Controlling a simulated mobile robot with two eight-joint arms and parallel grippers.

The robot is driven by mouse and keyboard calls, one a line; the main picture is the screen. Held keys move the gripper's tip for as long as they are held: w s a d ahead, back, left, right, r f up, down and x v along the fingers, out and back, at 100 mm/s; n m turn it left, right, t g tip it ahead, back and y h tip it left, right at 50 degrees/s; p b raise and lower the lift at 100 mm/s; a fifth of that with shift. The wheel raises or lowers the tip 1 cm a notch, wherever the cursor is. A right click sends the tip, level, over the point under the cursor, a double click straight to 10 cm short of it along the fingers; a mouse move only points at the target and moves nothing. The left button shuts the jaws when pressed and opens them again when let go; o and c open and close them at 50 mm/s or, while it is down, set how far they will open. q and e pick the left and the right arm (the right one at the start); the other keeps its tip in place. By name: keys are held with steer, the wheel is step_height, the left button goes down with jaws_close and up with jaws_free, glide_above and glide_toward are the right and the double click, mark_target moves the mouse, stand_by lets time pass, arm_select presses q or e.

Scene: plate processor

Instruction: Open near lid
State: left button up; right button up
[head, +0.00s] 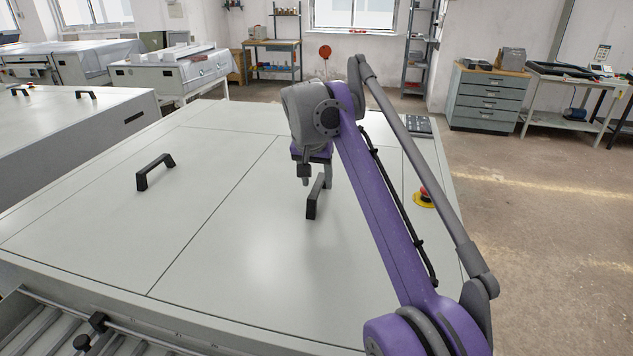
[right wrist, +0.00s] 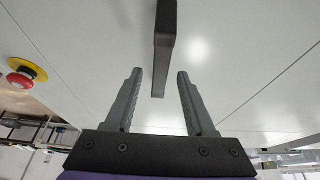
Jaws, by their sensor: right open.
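A pale grey lid panel (head: 270,265) with a black bar handle (head: 316,196) lies flat and shut on the front right of the machine. My right gripper (head: 305,182) is above the panel, right by the handle, pointing down. In the right wrist view my right gripper (right wrist: 159,75) is open and empty, its two grey fingers apart. The handle (right wrist: 165,35) runs into the gap between them from the top of that picture. I cannot tell whether the fingertips reach down around it. My left gripper is not in view.
A second lid panel with a black handle (head: 155,172) lies to the left. A red emergency stop button (head: 424,195) sits on the machine's right edge. A roller conveyor (head: 40,325) is at the lower left. The panel top is otherwise bare.

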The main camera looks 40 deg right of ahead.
jaws_close()
stand_by(0.3)
stand_by(1.2)
